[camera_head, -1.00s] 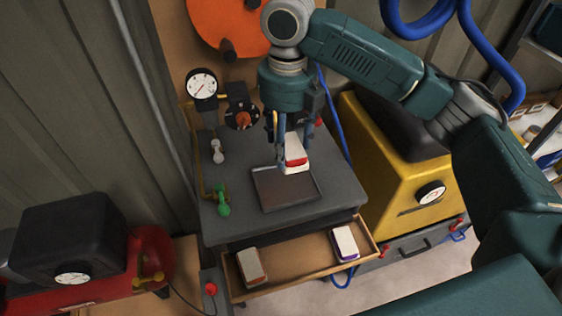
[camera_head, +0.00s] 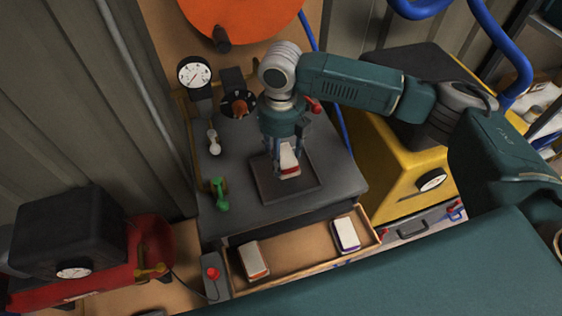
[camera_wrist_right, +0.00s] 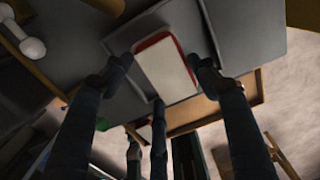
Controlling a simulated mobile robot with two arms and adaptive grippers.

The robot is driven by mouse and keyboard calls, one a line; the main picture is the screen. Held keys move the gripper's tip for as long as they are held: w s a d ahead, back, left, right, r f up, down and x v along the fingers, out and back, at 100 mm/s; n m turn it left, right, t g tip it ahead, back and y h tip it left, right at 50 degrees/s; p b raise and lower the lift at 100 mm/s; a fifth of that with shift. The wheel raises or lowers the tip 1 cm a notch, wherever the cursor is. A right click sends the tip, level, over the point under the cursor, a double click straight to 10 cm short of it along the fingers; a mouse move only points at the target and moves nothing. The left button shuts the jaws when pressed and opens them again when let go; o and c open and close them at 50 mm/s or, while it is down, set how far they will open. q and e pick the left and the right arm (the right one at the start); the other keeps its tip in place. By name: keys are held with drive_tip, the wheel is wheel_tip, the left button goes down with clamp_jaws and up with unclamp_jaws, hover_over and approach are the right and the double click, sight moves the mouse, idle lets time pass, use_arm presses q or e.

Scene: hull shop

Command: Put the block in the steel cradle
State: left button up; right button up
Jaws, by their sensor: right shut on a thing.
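The block (camera_head: 289,158) is white with a red edge band. My right gripper (camera_head: 276,168) is shut on it; the block also shows between the fingers in the right wrist view (camera_wrist_right: 166,72). The steel cradle is a dark, shallow, rimmed tray (camera_head: 310,190) on the grey bench top. The gripper and block are over the tray's middle in the head view. I cannot tell whether the block touches the tray floor. My left gripper is not in view.
An open wooden drawer (camera_head: 300,252) below the bench holds an orange-edged block (camera_head: 253,259) and a purple-edged block (camera_head: 346,233). A green valve (camera_head: 220,194), a white handle (camera_head: 213,142) and a gauge (camera_head: 194,74) stand left of the tray. A yellow machine (camera_head: 404,185) stands right.

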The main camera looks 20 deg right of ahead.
drive_tip(key=shift+f, duration=0.55)
wheel_tip(320, 180, down, 3)
drive_tip(key=shift+f+p, duration=0.2)
drive_tip(key=shift+p, duration=0.1)
drive_tip(key=shift+f, duration=0.1)
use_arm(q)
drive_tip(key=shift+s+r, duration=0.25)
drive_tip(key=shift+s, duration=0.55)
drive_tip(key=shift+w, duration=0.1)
use_arm(e)
drive_tip(key=shift+f, duration=0.1)
drive_tip(key=o, duration=1.2)
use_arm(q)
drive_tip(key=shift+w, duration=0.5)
